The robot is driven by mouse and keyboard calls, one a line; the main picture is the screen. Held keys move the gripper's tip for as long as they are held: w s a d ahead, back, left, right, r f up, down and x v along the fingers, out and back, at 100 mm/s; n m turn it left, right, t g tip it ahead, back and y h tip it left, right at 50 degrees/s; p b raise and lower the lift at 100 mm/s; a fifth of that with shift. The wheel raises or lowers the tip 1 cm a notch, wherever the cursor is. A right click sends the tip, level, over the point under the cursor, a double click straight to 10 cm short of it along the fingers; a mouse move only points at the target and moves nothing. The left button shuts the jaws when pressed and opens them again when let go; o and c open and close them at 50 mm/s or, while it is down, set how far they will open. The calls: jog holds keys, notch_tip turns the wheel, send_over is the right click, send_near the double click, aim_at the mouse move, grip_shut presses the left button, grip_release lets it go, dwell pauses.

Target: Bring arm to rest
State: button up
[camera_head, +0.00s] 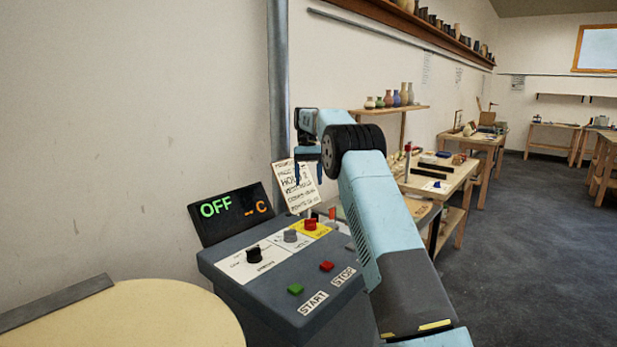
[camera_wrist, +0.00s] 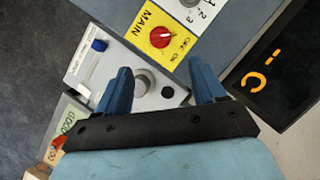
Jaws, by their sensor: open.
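My gripper (camera_head: 309,178) hangs fingers-down above the back of the grey control panel (camera_head: 235,262) in the head view. Its two blue fingers stand apart in the wrist view (camera_wrist: 162,80), with nothing held between them. Below them shows a light grey box (camera_wrist: 100,64) with a round dial, a knob and a blue switch. The red MAIN knob (camera_head: 310,225) on its yellow plate lies beyond the fingertips in the wrist view (camera_wrist: 161,38). The gripper looks apart from the panel, though the exact gap is hard to judge.
A display (camera_head: 230,213) reads OFF and "-- C". The panel has a black knob (camera_head: 254,254), a green START button (camera_head: 295,289) and a red STOP button (camera_head: 327,266). A written sheet (camera_head: 296,186) stands behind. A round pale surface (camera_head: 130,318) is at left; open floor (camera_head: 530,230) at right.

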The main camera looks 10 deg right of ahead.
jog(key=shift+w+r, duration=0.1)
jog(key=shift+r, duration=0.15)
jog(key=s+r+t, duration=0.3)
jog(key=s+r, duration=0.5)
jog(key=s, duration=0.4)
jog(key=s+r+t, duration=0.2)
jog(key=s+r, duration=0.6)
jog(key=s, duration=0.4)
jog(key=s+f+t, duration=0.2)
jog(key=s+f, duration=0.3)
jog(key=s, duration=1)
jog(key=s+f+n+t, duration=0.1)
jog(key=s+f+t, duration=0.2)
jog(key=s, duration=1.2)
notch_tip(320, 180, down, 3)
jog(key=shift+s+a+r+n+h, duration=0.1)
jog(key=shift+s+a+n+h, duration=0.2)
